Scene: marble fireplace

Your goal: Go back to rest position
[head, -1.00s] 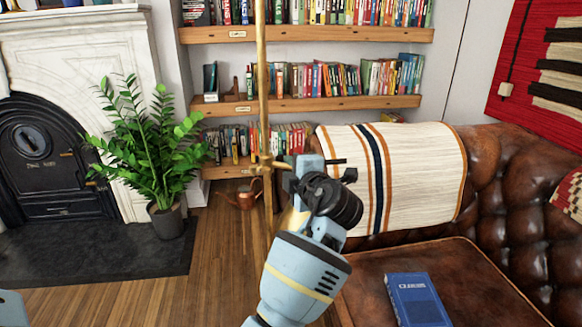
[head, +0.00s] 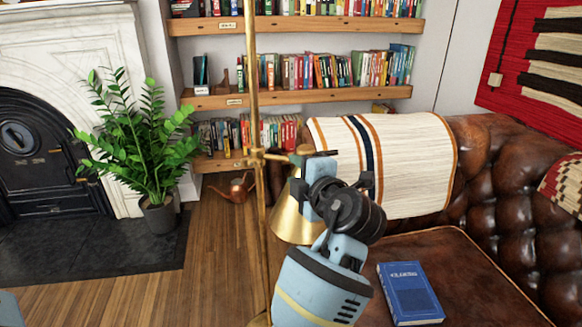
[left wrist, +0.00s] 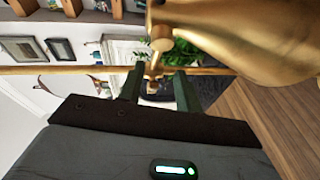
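My left gripper (head: 316,178) is in the middle of the head view, in front of the brass floor lamp (head: 252,90) and overlapping its cone-shaped shade (head: 290,222). In the left wrist view its two dark green fingers (left wrist: 156,84) stand apart, so it is open. A brass joint of the lamp (left wrist: 153,70) shows in line with the gap between them, with no finger visibly pressed on it. The shade (left wrist: 235,40) looms close at the upper right there. My right gripper is in neither view.
A brown leather sofa (head: 490,165) with a striped throw (head: 415,165) and a blue book (head: 408,292) is at right. A potted plant (head: 150,140) stands by the marble fireplace (head: 80,50). Wooden floor (head: 215,270) is clear left of the lamp.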

